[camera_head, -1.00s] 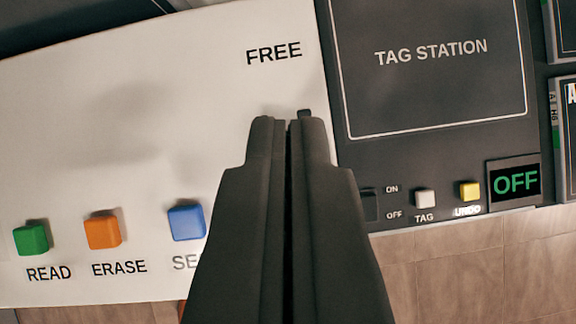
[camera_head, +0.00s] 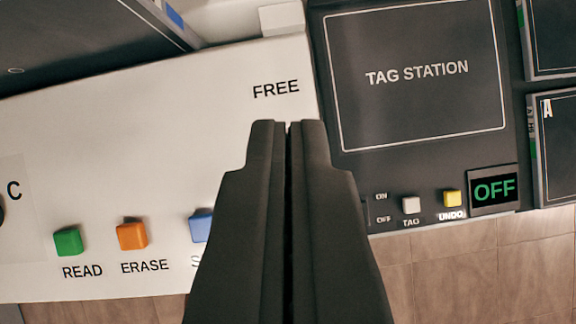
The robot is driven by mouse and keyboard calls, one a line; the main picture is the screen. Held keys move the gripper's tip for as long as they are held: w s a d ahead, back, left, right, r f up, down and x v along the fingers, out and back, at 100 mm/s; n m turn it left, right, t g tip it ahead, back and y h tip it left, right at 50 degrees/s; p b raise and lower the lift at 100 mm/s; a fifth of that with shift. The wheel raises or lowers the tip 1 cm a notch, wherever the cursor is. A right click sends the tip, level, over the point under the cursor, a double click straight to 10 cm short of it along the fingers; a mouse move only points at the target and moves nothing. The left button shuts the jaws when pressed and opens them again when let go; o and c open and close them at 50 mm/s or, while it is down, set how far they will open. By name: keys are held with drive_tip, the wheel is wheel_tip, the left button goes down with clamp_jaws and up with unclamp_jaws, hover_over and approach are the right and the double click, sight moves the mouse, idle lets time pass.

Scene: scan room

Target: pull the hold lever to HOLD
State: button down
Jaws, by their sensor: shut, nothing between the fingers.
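My gripper (camera_head: 288,124) is shut and empty, with its dark fingers pointing up the picture over the right part of the white panel (camera_head: 150,150). The FREE label (camera_head: 275,89) is on the panel just beyond the fingertips. The hold lever does not show clearly; it may be behind my fingers. No HOLD label is visible. I cannot tell whether the fingers touch anything.
Green READ (camera_head: 67,242), orange ERASE (camera_head: 132,236) and partly hidden blue (camera_head: 200,226) buttons line the panel's near edge. Right is the dark TAG STATION (camera_head: 417,75) with a white TAG button (camera_head: 411,205), a yellow UNDO button (camera_head: 453,197) and an OFF display (camera_head: 494,190).

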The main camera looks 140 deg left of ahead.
drive_tip(key=s+a+r, duration=0.1)
drive_tip(key=s+r, duration=0.4)
drive_tip(key=shift+s+a, duration=0.35)
drive_tip(key=shift+f, duration=0.1)
